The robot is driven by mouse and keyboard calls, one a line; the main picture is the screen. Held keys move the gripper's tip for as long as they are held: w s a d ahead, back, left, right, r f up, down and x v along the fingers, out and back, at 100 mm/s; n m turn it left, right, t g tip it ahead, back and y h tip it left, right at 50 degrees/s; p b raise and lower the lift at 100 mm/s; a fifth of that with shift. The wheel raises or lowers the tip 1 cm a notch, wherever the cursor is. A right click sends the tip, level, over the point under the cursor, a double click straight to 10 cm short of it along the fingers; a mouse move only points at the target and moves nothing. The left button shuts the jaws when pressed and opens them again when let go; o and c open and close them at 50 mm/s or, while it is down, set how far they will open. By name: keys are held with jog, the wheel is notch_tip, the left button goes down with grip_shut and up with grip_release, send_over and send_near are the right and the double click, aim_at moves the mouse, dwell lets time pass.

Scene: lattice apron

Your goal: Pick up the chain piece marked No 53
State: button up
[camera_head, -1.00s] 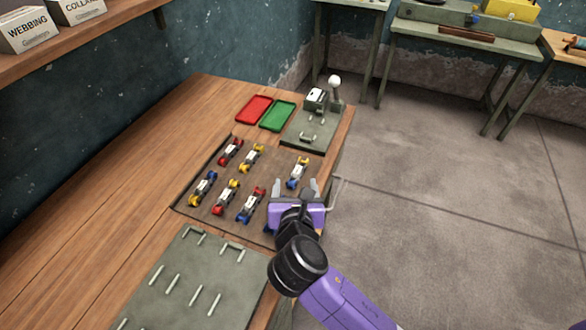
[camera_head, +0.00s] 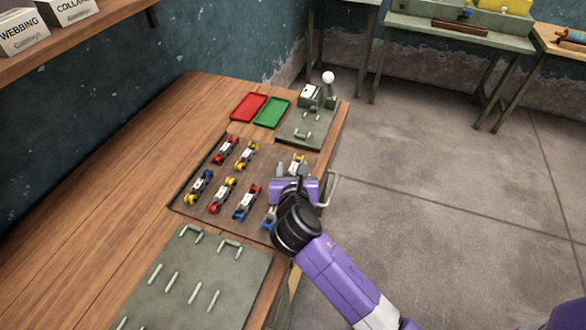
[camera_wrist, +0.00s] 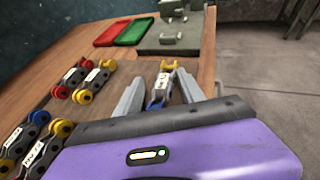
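Several chain pieces with coloured ends and white labels lie on a dark mat (camera_head: 180,201); the label numbers are too small to read, so I cannot tell which is No 53. My gripper (camera_head: 293,171) is open over the mat's right side. A chain piece with a yellow far end and blue near end (camera_wrist: 166,69) lies between my spread fingers in the wrist view, gripper (camera_wrist: 159,80); I cannot tell whether they touch it. In the head view this piece (camera_head: 297,160) is partly hidden by my gripper. Another piece with a blue end (camera_head: 267,224) is mostly hidden under my arm.
A red tray (camera_head: 248,107) and a green tray (camera_head: 271,113) lie behind the mat. A grey fixture (camera_head: 305,130) with a white-knobbed lever (camera_head: 328,77) stands at the back right. A grey pegged plate (camera_head: 190,275) lies in front. The table's left side is clear.

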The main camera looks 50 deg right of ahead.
grip_shut()
